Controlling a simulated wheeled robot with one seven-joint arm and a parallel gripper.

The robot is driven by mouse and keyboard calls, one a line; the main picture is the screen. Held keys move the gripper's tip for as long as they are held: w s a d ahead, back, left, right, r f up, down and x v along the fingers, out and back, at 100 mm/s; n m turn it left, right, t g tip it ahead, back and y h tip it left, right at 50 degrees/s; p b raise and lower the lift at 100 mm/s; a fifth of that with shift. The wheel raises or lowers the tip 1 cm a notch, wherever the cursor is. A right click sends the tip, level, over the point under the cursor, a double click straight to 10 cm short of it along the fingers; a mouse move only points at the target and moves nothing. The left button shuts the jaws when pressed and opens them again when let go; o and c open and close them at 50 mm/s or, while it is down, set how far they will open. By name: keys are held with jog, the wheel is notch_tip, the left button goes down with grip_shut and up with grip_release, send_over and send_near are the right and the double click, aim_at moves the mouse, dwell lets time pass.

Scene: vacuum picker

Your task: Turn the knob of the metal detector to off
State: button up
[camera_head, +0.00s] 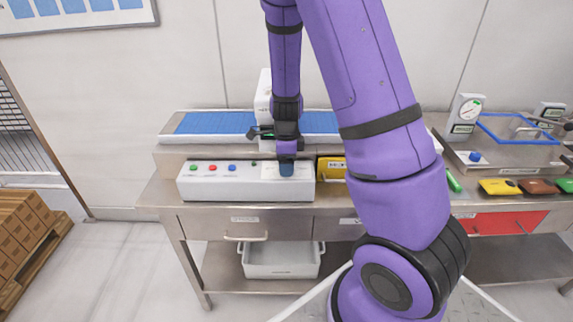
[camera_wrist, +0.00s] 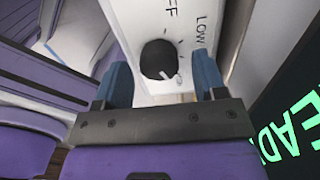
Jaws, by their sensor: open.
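The knob (camera_wrist: 158,60) is black and round with a white pointer mark. It sits on a white panel (camera_wrist: 145,14) in the wrist view. Part of a label reading "FF" and a "LOW" label show above it. The pointer is toward the lower right, away from "FF". My gripper (camera_wrist: 162,72) is open, with one blue finger on each side of the knob; I cannot tell whether they touch it. In the head view my gripper (camera_head: 286,167) points down over the right part of the white control box (camera_head: 240,187), and the knob is hidden there.
A blue conveyor belt (camera_head: 215,123) runs behind the box, with a white housing (camera_head: 264,92) over it. Green lettering (camera_wrist: 298,125) glows on a dark display. A yellow item (camera_head: 329,168) is right of the box. A white bin (camera_head: 281,262) stands beneath the table.

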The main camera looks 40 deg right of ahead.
jog(key=shift+f, duration=0.4)
jog(key=shift+c, duration=0.2)
jog(key=c, duration=0.9)
